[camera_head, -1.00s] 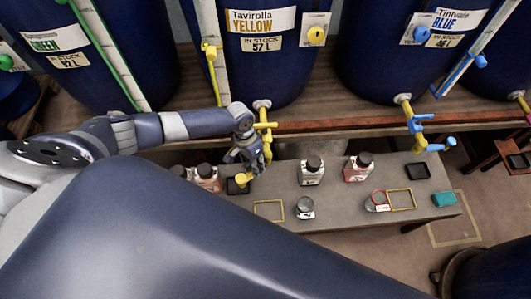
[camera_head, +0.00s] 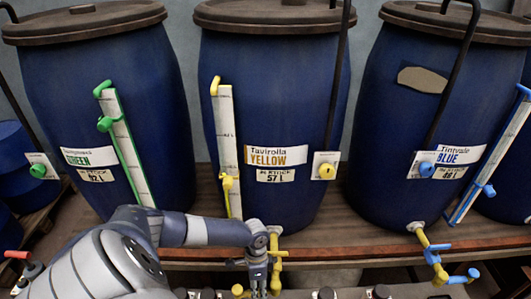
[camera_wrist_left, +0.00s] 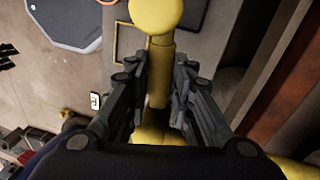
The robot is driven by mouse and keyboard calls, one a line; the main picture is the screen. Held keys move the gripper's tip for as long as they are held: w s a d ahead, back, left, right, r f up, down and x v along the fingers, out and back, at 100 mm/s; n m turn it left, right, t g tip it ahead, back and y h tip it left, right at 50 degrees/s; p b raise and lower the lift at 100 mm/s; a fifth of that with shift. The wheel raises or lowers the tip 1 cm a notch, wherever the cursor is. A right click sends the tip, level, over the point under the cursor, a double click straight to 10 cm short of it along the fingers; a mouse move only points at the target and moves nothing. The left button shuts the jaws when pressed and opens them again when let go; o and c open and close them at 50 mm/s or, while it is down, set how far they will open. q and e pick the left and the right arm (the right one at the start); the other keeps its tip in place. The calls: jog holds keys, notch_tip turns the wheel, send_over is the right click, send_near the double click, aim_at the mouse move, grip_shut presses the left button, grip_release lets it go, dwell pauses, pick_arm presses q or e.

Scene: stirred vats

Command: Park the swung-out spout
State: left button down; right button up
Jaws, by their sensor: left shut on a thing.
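The yellow vat (camera_head: 280,95) has a yellow tap (camera_head: 275,243) at its foot. In the left wrist view the yellow spout (camera_wrist_left: 159,65) runs between the fingers of my left gripper (camera_wrist_left: 157,85), with its round end (camera_wrist_left: 155,14) beyond them. In the head view my left gripper (camera_head: 257,275) is just left of the tap. The spout's yellow end (camera_head: 237,290) shows below and left of the gripper. The gripper hides the spout's middle. My right gripper is not in view.
The blue vat (camera_head: 440,110), with its own tap (camera_head: 424,238), stands to the right. The green vat (camera_head: 100,75) stands to the left. Bottle caps (camera_head: 327,293) show along the bottom edge. A yellow frame marking (camera_wrist_left: 120,45) shows in the left wrist view.

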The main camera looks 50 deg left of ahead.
pick_arm(q)
jog(key=shift+w, duration=0.1)
dwell(0.3)
jog(key=c, duration=1.4)
grip_release()
notch_tip(320, 180, up, 12)
jog(key=w+a, duration=0.1)
jog(key=a, duration=0.1)
jog(key=shift+w, duration=0.15)
jog(key=shift+f, duration=0.1)
